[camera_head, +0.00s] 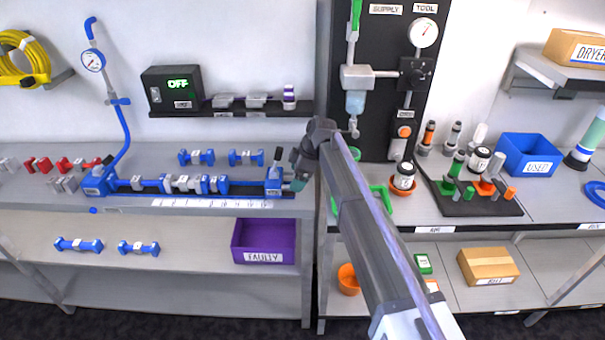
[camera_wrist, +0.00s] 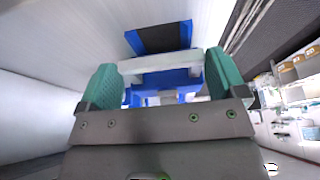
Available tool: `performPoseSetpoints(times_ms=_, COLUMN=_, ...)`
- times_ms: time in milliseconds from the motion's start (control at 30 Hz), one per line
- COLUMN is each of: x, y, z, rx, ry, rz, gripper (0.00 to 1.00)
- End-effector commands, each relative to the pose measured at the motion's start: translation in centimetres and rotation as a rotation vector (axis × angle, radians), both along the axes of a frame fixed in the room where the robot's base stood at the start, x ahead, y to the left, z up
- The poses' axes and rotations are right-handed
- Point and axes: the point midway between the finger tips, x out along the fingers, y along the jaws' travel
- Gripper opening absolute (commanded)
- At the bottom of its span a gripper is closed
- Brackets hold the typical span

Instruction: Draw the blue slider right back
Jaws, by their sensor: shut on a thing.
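The blue slider (camera_head: 273,183) is at the right end of a blue rail fixture on the left bench, with an upright dark and grey piece at it. My gripper (camera_head: 298,183) is at its right side, coming in from the right. In the wrist view my teal fingers (camera_wrist: 160,72) stand on either side of a pale grey bar (camera_wrist: 158,62) with the blue slider body (camera_wrist: 166,79) around it. The gripper is shut on the slider. The exact contact is partly hidden by the fingers and the gripper body.
Grey and blue fittings (camera_head: 188,183) lie in the rail to the left of the slider. A white scale strip (camera_head: 210,203) runs along the bench front. A blue hose (camera_head: 126,135) rises at the rail's left end. A purple bin (camera_head: 263,240) is on the shelf below.

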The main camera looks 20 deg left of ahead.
Motion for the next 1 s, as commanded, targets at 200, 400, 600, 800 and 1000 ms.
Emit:
performPoseSetpoints(times_ms=200, x=0.0, y=0.0, z=0.0, rx=0.0, ry=0.0, rz=-0.002, gripper=1.0)
performPoseSetpoints(times_ms=400, x=0.1, y=0.0, z=0.1, rx=0.0, ry=-0.001, rz=-0.001, gripper=1.0)
performPoseSetpoints(times_ms=600, x=0.3, y=-0.8, z=2.8, rx=0.0, ry=0.0, rz=-0.002, gripper=1.0)
performPoseSetpoints(times_ms=800, x=1.0, y=-2.5, z=7.7, rx=0.0, ry=0.001, rz=-0.003, gripper=1.0)
performPoseSetpoints(times_ms=1000, x=1.5, y=-3.7, z=10.3, rx=0.0, ry=0.001, rz=-0.002, gripper=1.0)
